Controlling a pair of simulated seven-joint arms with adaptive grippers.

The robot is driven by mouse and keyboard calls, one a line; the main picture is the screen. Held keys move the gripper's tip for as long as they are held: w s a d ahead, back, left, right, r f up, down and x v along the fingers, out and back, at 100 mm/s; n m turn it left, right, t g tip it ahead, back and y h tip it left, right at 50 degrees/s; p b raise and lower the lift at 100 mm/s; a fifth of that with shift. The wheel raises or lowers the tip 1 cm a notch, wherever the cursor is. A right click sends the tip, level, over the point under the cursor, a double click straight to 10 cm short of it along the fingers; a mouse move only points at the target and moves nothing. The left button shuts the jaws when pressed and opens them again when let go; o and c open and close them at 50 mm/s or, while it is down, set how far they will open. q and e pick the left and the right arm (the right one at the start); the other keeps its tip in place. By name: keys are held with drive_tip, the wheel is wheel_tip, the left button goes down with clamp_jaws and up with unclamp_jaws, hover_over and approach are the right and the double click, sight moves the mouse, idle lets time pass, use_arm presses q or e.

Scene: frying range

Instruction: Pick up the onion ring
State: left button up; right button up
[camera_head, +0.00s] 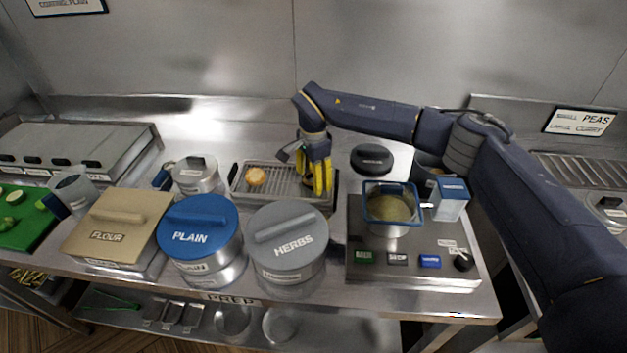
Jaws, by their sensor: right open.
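A round golden piece (256,176), which looks like the onion ring, lies on the left part of a wire rack tray (236,187). I cannot make out a hole in it. My right gripper (319,190), with yellow fingers, points down over the right part of the same rack. It is to the right of the golden piece and apart from it. The right gripper is open, and I see nothing between its fingers. My left gripper is not in view.
Lidded tins marked flour (108,233), plain (196,234) and herbs (287,239) stand in front of the rack. A scale-like unit (420,262) bears a blue-rimmed pot (390,205) and a small carton (451,198). A black-lidded container (372,158) stands behind.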

drive_tip(key=shift+c, duration=0.5)
drive_tip(key=c, duration=0.7)
wheel_tip(320, 180, up, 20)
drive_tip(key=shift+f, duration=0.1)
idle(0.4)
